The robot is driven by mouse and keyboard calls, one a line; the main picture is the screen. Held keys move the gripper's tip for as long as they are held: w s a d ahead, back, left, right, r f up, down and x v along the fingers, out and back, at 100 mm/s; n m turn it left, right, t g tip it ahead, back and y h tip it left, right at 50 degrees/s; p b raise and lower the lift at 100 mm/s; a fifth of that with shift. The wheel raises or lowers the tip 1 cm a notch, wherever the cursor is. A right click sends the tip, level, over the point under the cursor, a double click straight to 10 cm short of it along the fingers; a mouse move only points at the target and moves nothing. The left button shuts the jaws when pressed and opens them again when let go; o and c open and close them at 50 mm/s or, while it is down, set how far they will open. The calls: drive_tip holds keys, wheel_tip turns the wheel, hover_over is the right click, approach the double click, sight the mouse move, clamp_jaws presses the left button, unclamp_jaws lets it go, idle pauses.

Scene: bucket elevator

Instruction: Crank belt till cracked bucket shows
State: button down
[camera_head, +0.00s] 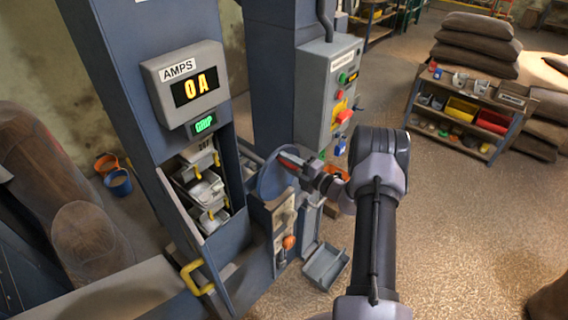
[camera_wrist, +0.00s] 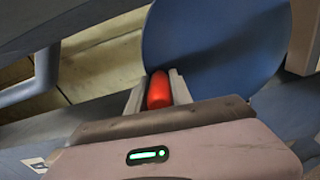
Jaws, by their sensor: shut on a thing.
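The blue crank disc (camera_head: 268,182) is on the side of the blue elevator casing (camera_head: 115,60). It also shows in the wrist view (camera_wrist: 215,45). My gripper (camera_head: 298,164) is at the disc, shut on the red crank handle (camera_wrist: 159,90); its fingers flank the handle in the wrist view. Several grey buckets (camera_head: 207,190) with yellow edges show in the casing's open hatch, partly hidden by its frame. I cannot make out a crack on any of them.
A grey control box (camera_head: 330,85) with buttons stands behind the crank. A yellow handle (camera_head: 197,278) juts out below the hatch. A grey tray (camera_head: 326,267) lies on the floor.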

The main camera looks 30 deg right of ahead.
drive_tip(key=shift+w+d+r, duration=0.15)
drive_tip(key=shift+w+d, duration=0.05)
drive_tip(key=shift+d, duration=0.3)
drive_tip(key=c, duration=1.1)
unclamp_jaws()
drive_tip(key=shift+c, duration=0.2)
drive_tip(key=p+v, duration=0.1)
drive_tip(key=v, duration=1.6)
drive_tip(key=shift+s, duration=0.25)
